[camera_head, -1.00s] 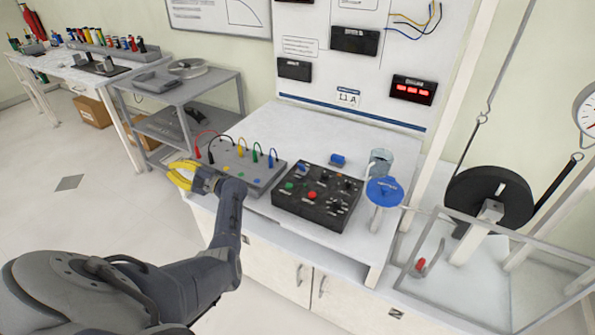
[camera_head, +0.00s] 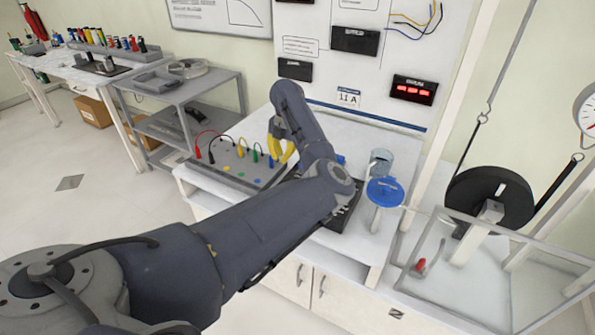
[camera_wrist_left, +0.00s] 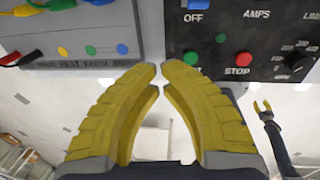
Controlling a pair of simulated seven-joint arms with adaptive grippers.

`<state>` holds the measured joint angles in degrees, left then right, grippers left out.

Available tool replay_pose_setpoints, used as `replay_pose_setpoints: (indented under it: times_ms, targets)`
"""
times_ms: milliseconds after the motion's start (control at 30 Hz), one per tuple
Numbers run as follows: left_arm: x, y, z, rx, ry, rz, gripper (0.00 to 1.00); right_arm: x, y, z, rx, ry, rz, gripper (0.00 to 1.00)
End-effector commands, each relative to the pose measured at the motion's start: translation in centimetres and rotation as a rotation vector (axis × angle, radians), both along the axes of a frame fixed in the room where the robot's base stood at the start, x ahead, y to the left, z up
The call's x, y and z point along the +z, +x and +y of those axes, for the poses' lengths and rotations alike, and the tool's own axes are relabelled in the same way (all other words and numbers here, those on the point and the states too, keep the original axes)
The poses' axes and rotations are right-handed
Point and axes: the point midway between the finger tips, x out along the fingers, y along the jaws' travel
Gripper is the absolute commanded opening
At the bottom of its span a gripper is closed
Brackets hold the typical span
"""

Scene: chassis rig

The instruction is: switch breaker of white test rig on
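The white test rig (camera_head: 355,135) is a bench with an upright panel. On it sits a black control box, mostly hidden behind my left arm in the head view. In the left wrist view, the box (camera_wrist_left: 220,70) has a blue switch (camera_wrist_left: 198,4) above an OFF label at the top edge, partly cut off. My left gripper (camera_wrist_left: 160,68) has yellow fingers drawn together, only a sliver apart at the tips, with nothing between them. It is below and left of the switch in that view.
A grey box (camera_head: 230,165) with coloured leads stands left of the black box. Green and red STOP buttons (camera_wrist_left: 243,59) and a black knob (camera_wrist_left: 299,60) are near the fingers. A blue-topped stand (camera_head: 384,191) and a glass jar (camera_head: 381,161) stand to the right.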

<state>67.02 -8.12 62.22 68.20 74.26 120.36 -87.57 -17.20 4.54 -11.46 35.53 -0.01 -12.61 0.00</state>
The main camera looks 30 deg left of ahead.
Motion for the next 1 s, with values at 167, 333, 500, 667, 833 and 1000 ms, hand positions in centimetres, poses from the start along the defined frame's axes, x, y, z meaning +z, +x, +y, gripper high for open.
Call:
replay_pose_setpoints:
  times_ms: [167, 333, 500, 667, 833, 1000]
  targets:
    - [2.0, 2.1, -2.9, -0.04, -0.09, -0.078, 0.0, 0.0, 0.0, 0.0, 0.0, 0.0, 0.0, 0.44]
    - [2.6, 2.6, -3.8, -0.051, -0.118, -0.101, 0.0, 0.0, 0.0, -0.1, 0.0, 0.0, 0.0, 0.44]
    - [2.6, 2.6, -3.8, -0.052, -0.118, -0.102, 0.0, 0.0, 0.0, -0.1, 0.0, -0.001, 0.0, 0.44]
    - [2.5, 2.6, -3.8, -0.052, -0.117, -0.101, 0.0, 0.0, 0.0, -0.1, 0.0, -0.001, 0.0, 0.44]
    - [1.5, 2.7, -3.8, -0.054, -0.116, -0.099, 0.0, 0.0, 0.0, -0.1, 0.0, -0.001, 0.0, 0.44]
    - [-0.9, 2.8, -3.7, -0.053, -0.116, -0.097, 0.0, 0.0, 0.0, -0.1, 0.0, -0.001, 0.0, 0.44]
